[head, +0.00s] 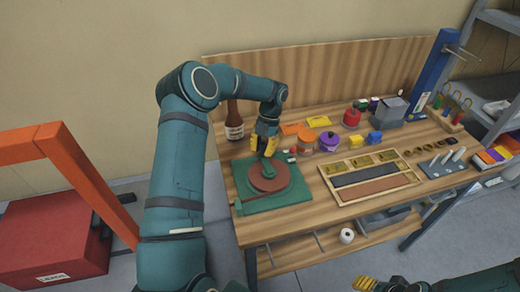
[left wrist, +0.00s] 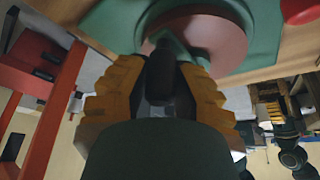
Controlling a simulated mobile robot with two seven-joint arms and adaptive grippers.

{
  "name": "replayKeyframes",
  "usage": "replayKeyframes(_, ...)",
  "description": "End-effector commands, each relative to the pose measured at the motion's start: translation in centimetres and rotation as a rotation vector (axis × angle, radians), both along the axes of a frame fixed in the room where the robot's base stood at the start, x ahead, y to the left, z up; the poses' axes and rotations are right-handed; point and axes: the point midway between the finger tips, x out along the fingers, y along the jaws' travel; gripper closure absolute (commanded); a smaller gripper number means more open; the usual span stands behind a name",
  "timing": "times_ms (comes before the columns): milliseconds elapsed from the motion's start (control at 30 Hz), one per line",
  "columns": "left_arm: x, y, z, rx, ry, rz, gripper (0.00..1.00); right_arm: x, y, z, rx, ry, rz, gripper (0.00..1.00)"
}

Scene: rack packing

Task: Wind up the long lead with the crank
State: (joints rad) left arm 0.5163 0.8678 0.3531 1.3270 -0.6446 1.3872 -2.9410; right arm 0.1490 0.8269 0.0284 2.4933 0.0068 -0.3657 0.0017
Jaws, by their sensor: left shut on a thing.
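A reddish-brown reel disc (head: 268,177) lies on a green base plate (head: 246,205) at the bench's left front. It also shows in the left wrist view (left wrist: 222,38). A green crank arm (left wrist: 166,40) lies across the disc, with a dark upright handle (left wrist: 160,72). My left gripper (head: 264,148) is above the reel, its yellow fingers shut on the crank handle. My right gripper (head: 366,284) shows only partly at the bottom edge, away from the bench; its opening is unclear. I cannot make out the lead.
A brown bottle (head: 233,122) stands behind the reel. An orange jar (head: 307,140) and a purple-lidded jar (head: 328,142) stand to its right. A wooden tray (head: 348,198) lies right of the base. A red crate (head: 50,240) labelled LEADS is left of the bench.

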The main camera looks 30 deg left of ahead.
Motion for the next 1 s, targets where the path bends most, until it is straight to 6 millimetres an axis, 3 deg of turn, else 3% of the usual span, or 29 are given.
replayKeyframes(633, 0.12, -0.38, -0.27, -0.004, 0.006, -0.054, 1.0, 0.0, -0.01, 0.13, 0.0, 0.0, 0.0, 0.44)
replayKeyframes(667, 0.12, -0.38, -0.27, -0.004, 0.006, -0.054, 0.67, 0.0, -0.02, 0.12, 0.0, 0.0, 0.0, 0.44)
replayKeyframes(733, 0.13, -0.36, -0.25, -0.004, 0.005, -0.053, 0.44, 0.0, -0.01, 0.13, 0.0, 0.0, 0.0, 0.44)
replayKeyframes(1000, 0.2, -0.26, -0.09, -0.001, 0.002, -0.052, 0.44, 0.01, -0.01, 0.14, 0.0, 0.0, 0.0, 0.44)
